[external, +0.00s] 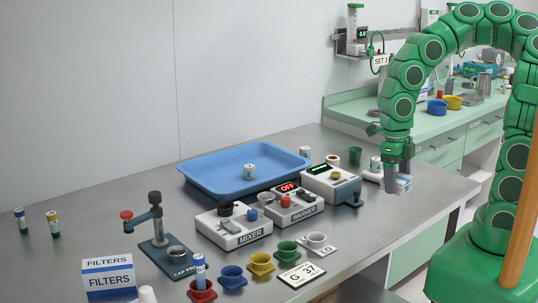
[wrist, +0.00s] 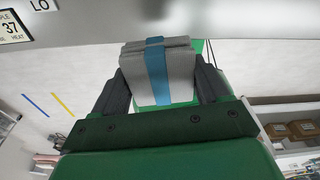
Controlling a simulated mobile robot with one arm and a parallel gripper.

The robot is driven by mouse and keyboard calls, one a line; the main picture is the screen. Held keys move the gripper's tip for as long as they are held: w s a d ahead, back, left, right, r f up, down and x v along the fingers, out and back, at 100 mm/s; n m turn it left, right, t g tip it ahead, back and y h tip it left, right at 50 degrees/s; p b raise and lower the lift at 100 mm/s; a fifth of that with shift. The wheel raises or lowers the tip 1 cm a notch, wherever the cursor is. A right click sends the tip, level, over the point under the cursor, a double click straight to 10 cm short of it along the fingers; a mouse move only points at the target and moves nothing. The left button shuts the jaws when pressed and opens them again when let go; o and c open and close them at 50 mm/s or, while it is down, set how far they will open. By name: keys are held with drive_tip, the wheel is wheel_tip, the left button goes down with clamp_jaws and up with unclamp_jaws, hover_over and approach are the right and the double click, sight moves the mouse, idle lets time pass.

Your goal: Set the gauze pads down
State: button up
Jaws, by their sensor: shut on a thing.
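The gauze pads (wrist: 137,74) are a grey stack with a blue band around it. In the wrist view they sit between the two dark fingers of my gripper (wrist: 160,82), which is shut on them. In the external view my gripper (external: 399,160) points down near the right end of the grey table (external: 335,262). The pads show there as a grey block (external: 391,181) at the fingertips. I cannot tell whether their underside touches the table.
The warmer (external: 296,208), mixer (external: 232,227) and blue tray (external: 205,184) stand to the left. Bare tabletop lies in front, towards the table's right edge.

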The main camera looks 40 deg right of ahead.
drive_tip(key=w+d+m, duration=0.3)
drive_tip(key=w+m, duration=0.6)
drive_tip(key=w+d+m+t, duration=0.1)
drive_tip(key=w+d+m, duration=0.1)
drive_tip(key=w+m, duration=0.8)
drive_tip(key=w+d+m+t+y, duration=0.1)
drive_tip(key=w+d+m, duration=0.2)
drive_tip(key=w+m, duration=0.6)
drive_tip(key=shift+w+d+f+m, duration=0.2)
drive_tip(key=shift+w+d+m, duration=0.15)
drive_tip(key=shift+m, duration=0.25)
drive_tip(key=w+d+r+m, duration=0.1)
drive_tip(key=w+d+m, duration=0.1)
drive_tip(key=w+m, duration=0.6)
drive_tip(key=shift+w+m+t+h, duration=0.3)
drive_tip(key=shift+w+t+h, duration=0.1)
drive_tip(key=shift+w, duration=0.35)
drive_tip(key=shift+r, duration=0.1)
